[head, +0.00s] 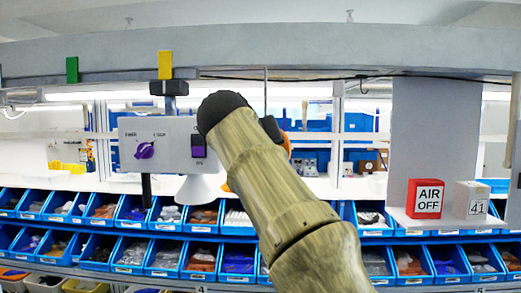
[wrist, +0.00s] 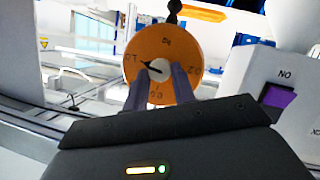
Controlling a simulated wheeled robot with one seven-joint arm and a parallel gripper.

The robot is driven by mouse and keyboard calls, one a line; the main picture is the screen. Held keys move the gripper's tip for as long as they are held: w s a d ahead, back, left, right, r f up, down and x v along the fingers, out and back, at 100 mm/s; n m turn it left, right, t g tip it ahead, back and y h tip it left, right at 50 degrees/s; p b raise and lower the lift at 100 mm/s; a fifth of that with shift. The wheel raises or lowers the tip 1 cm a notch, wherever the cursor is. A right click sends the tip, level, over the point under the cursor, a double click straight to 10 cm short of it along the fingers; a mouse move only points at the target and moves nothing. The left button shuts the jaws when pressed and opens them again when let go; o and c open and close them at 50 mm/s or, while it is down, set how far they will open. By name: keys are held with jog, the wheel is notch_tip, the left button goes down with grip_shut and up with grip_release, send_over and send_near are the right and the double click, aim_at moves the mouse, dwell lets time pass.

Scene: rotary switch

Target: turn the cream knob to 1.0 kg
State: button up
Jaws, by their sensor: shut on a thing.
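In the wrist view an orange dial (wrist: 160,48) with dark markings faces me. The cream knob (wrist: 159,66) is at its centre, and a black pointer extends from it to the left and slightly up, toward a mark at the dial's left. The small lettering is too blurred to read surely. My gripper (wrist: 161,74) has one finger on each side of the knob and is shut on it.
A white box (head: 172,134) with a purple knob (head: 145,150) and a purple switch (head: 198,147) stands left of my arm. The switch (wrist: 278,96) is close on the right in the wrist view. Blue bins (head: 130,256) line the lower shelves. A red AIR OFF block (head: 426,199) sits right.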

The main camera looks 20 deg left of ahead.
jog(key=o, duration=1)
jog(key=shift+f, duration=0.15)
jog(key=shift+s, duration=0.1)
jog(key=b+v, duration=0.1)
jog(key=v, duration=1.6)
jog(key=shift+b, duration=0.35)
